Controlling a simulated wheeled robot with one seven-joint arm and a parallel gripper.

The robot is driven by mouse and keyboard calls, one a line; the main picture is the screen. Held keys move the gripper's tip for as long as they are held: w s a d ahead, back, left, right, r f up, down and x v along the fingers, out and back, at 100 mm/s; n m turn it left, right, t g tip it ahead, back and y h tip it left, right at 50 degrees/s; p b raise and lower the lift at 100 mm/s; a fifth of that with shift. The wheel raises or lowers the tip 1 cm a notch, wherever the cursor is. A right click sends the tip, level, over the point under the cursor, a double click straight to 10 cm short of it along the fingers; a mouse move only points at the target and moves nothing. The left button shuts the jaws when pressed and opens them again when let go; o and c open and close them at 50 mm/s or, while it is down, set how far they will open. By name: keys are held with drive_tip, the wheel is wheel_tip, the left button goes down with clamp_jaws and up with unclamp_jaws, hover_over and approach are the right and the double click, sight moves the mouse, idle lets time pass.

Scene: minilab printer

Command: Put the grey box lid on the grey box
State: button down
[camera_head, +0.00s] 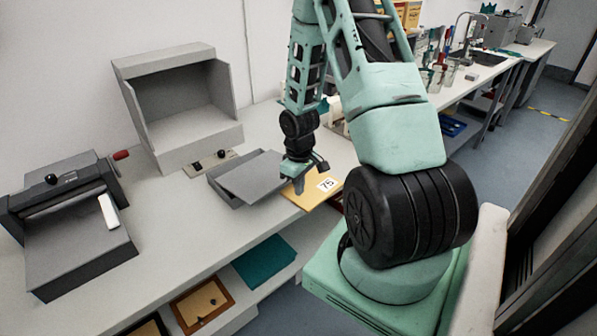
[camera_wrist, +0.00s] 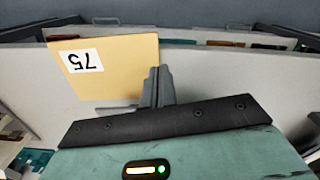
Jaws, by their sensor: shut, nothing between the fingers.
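The grey box (camera_head: 222,189) stands on the bench, left of my gripper in the head view. The grey box lid (camera_head: 256,178), a flat grey panel, lies askew over it. Part of the box's left side and rim shows beside the lid. I cannot tell whether every lid edge rests on the rim. My gripper (camera_head: 299,186) is just right of the lid, pointing down above a yellow card. In the wrist view its fingers (camera_wrist: 157,88) are together with nothing between them. I cannot make out the box or lid in the wrist view.
The yellow card marked 75 (camera_head: 326,185) lies at the bench's front edge; it also shows in the wrist view (camera_wrist: 115,75). A grey open-fronted cabinet (camera_head: 178,105) stands behind. A dark grey machine (camera_head: 72,225) is at left. The bench front between is clear.

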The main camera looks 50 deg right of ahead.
sight(270, 178)
drive_tip(key=shift+w+f+p, duration=0.25)
drive_tip(key=shift+w+p, duration=0.15)
drive_tip(key=shift+w, duration=0.6)
drive_tip(key=shift+w+f+p, duration=0.2)
drive_tip(key=shift+w+p, duration=0.2)
drive_tip(key=shift+w, duration=0.6)
drive_tip(key=w, duration=0.7)
drive_tip(key=shift+a, duration=0.1)
drive_tip(key=shift+s, duration=0.1)
